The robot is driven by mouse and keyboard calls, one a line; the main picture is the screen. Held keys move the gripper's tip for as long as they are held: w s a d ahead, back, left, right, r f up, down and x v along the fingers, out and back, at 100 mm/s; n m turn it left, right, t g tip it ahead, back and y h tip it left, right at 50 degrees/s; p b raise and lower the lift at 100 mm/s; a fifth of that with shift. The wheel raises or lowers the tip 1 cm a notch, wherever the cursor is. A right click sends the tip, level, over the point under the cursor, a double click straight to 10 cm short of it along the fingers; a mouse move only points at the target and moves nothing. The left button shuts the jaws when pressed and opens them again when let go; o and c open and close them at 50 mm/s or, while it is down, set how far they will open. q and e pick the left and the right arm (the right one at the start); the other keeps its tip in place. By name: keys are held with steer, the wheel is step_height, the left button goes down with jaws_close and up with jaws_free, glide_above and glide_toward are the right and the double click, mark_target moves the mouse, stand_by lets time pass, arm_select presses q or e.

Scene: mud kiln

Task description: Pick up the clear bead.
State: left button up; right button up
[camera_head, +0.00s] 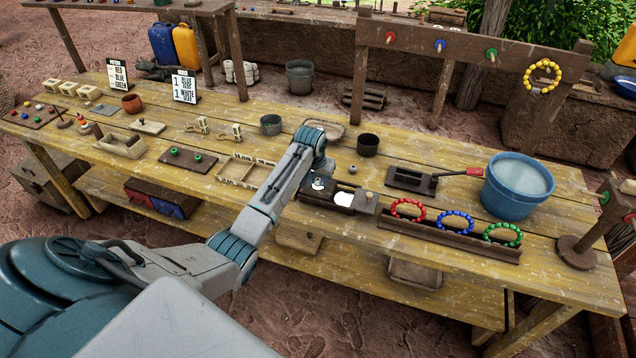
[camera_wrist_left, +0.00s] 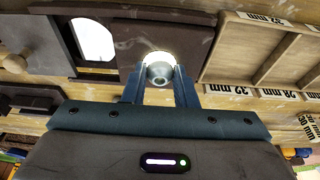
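A small rounded bead (camera_wrist_left: 160,70), greyish with a bright white glow at its far side, shows between the fingertips of my left gripper (camera_wrist_left: 160,80) in the left wrist view. One finger is on each side of it, with little or no gap; I cannot tell if they press on it. In the head view my left gripper (camera_head: 318,184) points down over the left part of a dark box (camera_head: 318,202) with a lit white window (camera_head: 344,199), and the arm hides part of the box. My right gripper is not in view.
A wooden tray marked in mm (camera_head: 238,172) lies left of the box. A rack with red, blue and green bead rings (camera_head: 440,240) and a blue bucket (camera_head: 517,186) are to the right. A dark cup (camera_head: 368,145) and a small grey ball-like item (camera_head: 353,169) stand behind.

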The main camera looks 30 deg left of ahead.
mark_target(319, 179)
arm_select(q)
jaws_close()
steer(key=shift+r+b, duration=0.35)
steer(key=shift+r, duration=0.15)
step_height(319, 179, up, 2)
steer(key=shift+r+b, duration=0.2)
steer(key=shift+b, duration=0.55)
steer(key=s+d+r+b, duration=0.1)
steer(key=s+d+b, duration=0.2)
steer(key=s+d, duration=0.5)
steer(key=s, duration=0.5)
steer(key=shift+s+d+r, duration=0.2)
steer(key=shift+s+r, duration=0.1)
steer(key=shift+w+a, duration=0.1)
steer(key=shift+w, duration=0.1)
steer(key=w+a+f, duration=0.2)
steer(key=w+a, duration=0.2)
steer(key=w, duration=0.2)
steer(key=shift+w+f, duration=0.15)
steer(key=shift+w, duration=0.05)
stand_by(0.5)
